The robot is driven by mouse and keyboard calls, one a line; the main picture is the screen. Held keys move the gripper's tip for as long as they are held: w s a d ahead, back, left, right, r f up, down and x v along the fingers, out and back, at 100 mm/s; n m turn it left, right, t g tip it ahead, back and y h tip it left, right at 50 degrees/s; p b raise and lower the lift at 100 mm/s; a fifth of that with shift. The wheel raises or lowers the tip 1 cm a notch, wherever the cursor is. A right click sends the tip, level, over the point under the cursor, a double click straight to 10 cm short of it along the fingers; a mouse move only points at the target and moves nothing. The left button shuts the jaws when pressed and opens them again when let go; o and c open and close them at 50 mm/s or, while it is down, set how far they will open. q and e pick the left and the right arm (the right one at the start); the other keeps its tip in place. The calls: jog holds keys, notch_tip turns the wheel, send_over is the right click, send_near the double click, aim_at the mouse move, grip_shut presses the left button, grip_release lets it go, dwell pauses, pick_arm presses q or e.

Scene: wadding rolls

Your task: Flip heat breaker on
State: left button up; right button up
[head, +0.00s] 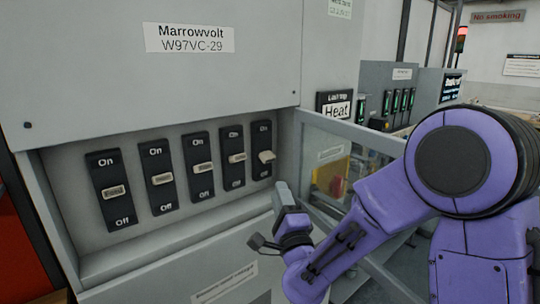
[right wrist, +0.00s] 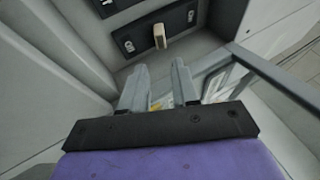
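A row of several black breaker switches with cream levers sits in the recess of the grey cabinet, each marked On above and Off below. The leftmost lever (head: 114,191) seems to read Feed; the other lever labels are too small to read. The rightmost lever (head: 267,156) sticks out more than the others and sits a little below its switch's middle. A lever also stands out in the right wrist view (right wrist: 159,36), ahead of the fingers. My right gripper (head: 272,215) is below and in front of the rightmost switch, apart from it. Its fingers (right wrist: 159,75) are open and empty.
An open clear-paned door (head: 347,127) with a grey frame stands right of the recess, close to my right arm. The recess's lower ledge (head: 150,250) lies under the switches. More machines stand behind.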

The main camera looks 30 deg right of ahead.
aim_at(268, 161)
jog(key=p+x, duration=0.4)
jog(key=x, duration=0.5)
jog(key=shift+w+r+p, duration=0.3)
jog(key=shift+w+d, duration=0.1)
jog(key=shift+w, duration=0.3)
grip_shut()
